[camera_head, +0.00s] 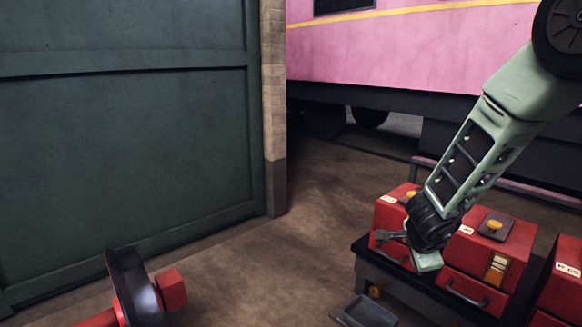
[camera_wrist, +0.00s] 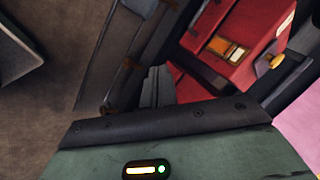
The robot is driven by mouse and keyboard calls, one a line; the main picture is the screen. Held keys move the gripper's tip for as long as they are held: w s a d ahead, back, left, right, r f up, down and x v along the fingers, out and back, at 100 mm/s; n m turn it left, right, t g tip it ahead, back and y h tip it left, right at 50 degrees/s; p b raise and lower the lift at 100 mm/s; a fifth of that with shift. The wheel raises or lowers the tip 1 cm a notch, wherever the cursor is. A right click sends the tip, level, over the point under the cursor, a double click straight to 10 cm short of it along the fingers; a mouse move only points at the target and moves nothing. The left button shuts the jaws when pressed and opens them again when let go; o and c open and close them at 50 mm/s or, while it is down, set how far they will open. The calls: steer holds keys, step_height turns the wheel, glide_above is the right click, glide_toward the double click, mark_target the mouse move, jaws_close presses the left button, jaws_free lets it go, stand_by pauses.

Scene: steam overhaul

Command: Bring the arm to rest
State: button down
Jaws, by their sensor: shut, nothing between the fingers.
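My arm (camera_head: 470,150) reaches down from the upper right in the head view, bent and held over a bench with red boxes. I cannot tell from these views whether the fingers touch the box or bench.
Red boxes (camera_head: 459,287) with yellow knobs stand on a dark bench (camera_head: 366,262). A grey tray (camera_head: 366,312) lies low in front. A green door (camera_head: 130,160) is at left, a pink carriage (camera_head: 400,50) behind. Open floor (camera_head: 330,225) lies between.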

steer(key=s+a+r+n+y+p, duration=0.1)
steer(key=s+a+r+n+y, duration=0.2)
steer(key=a, duration=0.4)
steer(key=s+a+r+n+g+y, duration=0.1)
steer(key=s+a+r+n, duration=0.3)
steer(key=a+n, duration=0.2)
steer(key=s+a+r+n+y+p, duration=0.1)
steer(key=s+a+r+n+y, duration=0.25)
steer(key=a, duration=0.35)
steer(key=s+d+r+n+g+h, duration=0.1)
steer(key=s+n+g+h, duration=0.1)
steer(key=s+n, duration=0.5)
steer(key=s+r+n+g+h+p, duration=0.1)
steer(key=s+n, duration=0.5)
steer(key=s, duration=0.8)
steer(key=shift+s+d+r+n+g+h+p, duration=0.2)
steer(key=shift+d+r+n+g+h+p, duration=0.2)
steer(key=shift+r+g, duration=0.35)
